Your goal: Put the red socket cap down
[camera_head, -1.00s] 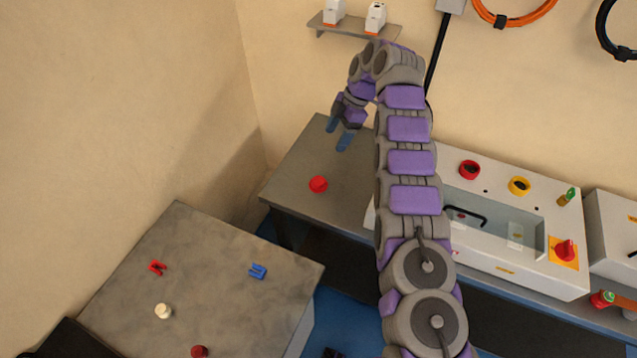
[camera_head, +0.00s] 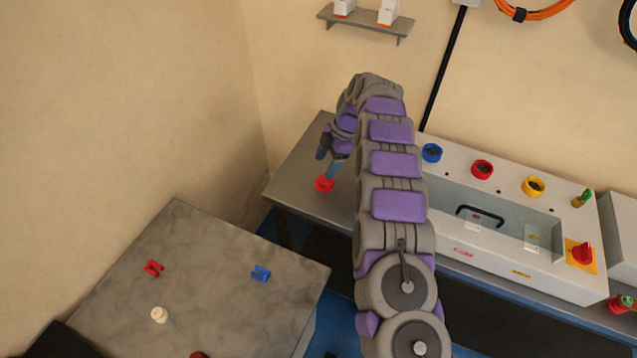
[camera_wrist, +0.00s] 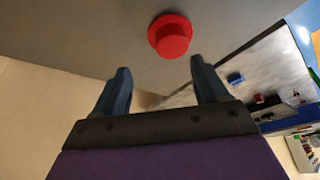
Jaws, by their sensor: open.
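The red socket cap (camera_head: 325,184) rests on the grey bench top, left of the white machine. In the wrist view the cap (camera_wrist: 171,36) shows as a round red piece with a wider rim, beyond the fingertips. My gripper (camera_head: 327,162) is just above and behind the cap in the head view. In the wrist view my gripper (camera_wrist: 159,72) has its two blue fingers spread with nothing between them. Whether a fingertip touches the cap cannot be told from the head view.
A white machine (camera_head: 463,252) with blue, red and yellow sockets stands right of my arm. A small shelf (camera_head: 362,22) is on the wall.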

